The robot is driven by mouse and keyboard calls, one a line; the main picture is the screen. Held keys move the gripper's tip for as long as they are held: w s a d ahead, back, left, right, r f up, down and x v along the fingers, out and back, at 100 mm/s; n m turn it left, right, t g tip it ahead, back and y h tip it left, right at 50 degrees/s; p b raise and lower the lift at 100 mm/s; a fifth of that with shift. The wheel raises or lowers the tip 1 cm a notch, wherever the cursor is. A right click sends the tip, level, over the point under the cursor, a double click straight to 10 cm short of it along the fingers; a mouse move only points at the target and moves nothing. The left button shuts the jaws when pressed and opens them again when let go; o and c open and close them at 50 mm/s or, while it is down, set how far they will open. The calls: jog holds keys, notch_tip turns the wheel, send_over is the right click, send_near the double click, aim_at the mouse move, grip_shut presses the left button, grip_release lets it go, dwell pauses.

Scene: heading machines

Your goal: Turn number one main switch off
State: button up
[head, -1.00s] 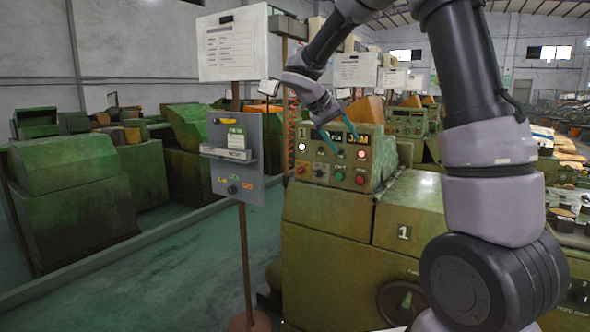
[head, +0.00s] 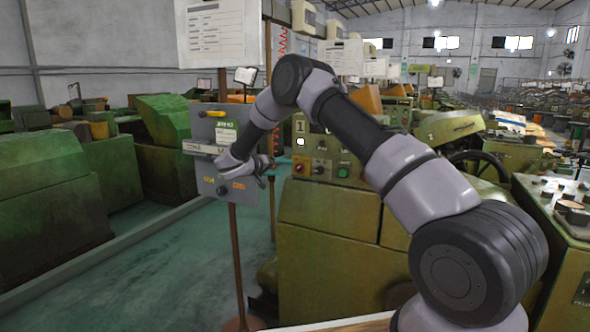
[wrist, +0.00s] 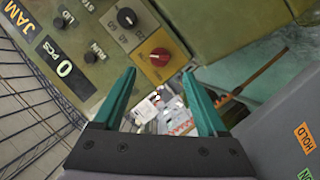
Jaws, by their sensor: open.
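Machine number one's green control panel (head: 322,150) stands right of centre in the head view. Its red rotary switch on a yellow plate (head: 302,168) is at the panel's lower left. In the wrist view the red knob (wrist: 160,57) shows just beyond and between the fingertips, its grip ridge tilted. My gripper (wrist: 160,76) is open with teal fingers and nothing between them. In the head view my gripper (head: 284,161) is beside the panel's left edge, its fingers partly hidden by my wrist. I cannot see it touching the knob.
A grey signboard (head: 211,172) on a brown post stands close left of my wrist; its edge (wrist: 272,130) fills the wrist view's lower right. A black knob (wrist: 127,17) sits beside the red one. A green button (head: 343,172) is to the right.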

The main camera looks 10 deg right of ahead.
aim_at(297, 168)
jog(key=x, duration=0.8)
jog(key=shift+d, duration=0.2)
grip_shut()
